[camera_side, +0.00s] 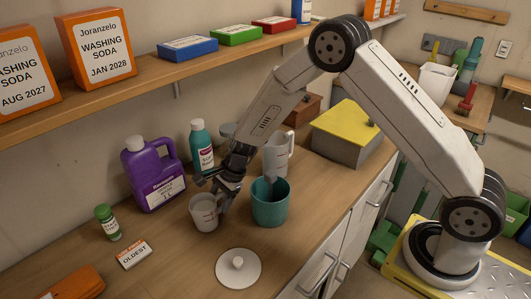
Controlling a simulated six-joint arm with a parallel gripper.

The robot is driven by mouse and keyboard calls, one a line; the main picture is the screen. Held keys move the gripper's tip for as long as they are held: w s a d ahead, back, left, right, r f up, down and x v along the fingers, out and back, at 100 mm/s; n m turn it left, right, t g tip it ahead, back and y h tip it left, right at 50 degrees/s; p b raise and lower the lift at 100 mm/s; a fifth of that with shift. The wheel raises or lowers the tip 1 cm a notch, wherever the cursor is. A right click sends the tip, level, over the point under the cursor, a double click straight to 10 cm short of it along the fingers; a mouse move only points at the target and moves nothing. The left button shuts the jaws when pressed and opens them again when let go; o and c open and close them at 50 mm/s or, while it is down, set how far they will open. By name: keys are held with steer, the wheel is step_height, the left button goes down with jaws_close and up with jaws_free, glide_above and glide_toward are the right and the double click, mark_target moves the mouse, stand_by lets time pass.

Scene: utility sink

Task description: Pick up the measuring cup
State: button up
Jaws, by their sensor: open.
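The measuring cup (205,214) is a small, pale, translucent cup with red markings, upright on the wooden counter. My gripper (217,196) is open and points down at the cup. Its dark fingers are close to the cup's rim, at the upper and right side in the picture. I cannot tell whether a finger touches the cup or reaches inside it. The gripper covers part of the rim.
A teal container (270,205) stands just right of the cup, with a white jug (278,155) behind it. A purple jug (153,178) and teal bottle (201,147) stand behind left. A white lid (238,267) lies in front. A shelf (110,90) overhangs the back.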

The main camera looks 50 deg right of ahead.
stand_by(0.3)
jaws_close()
stand_by(1.3)
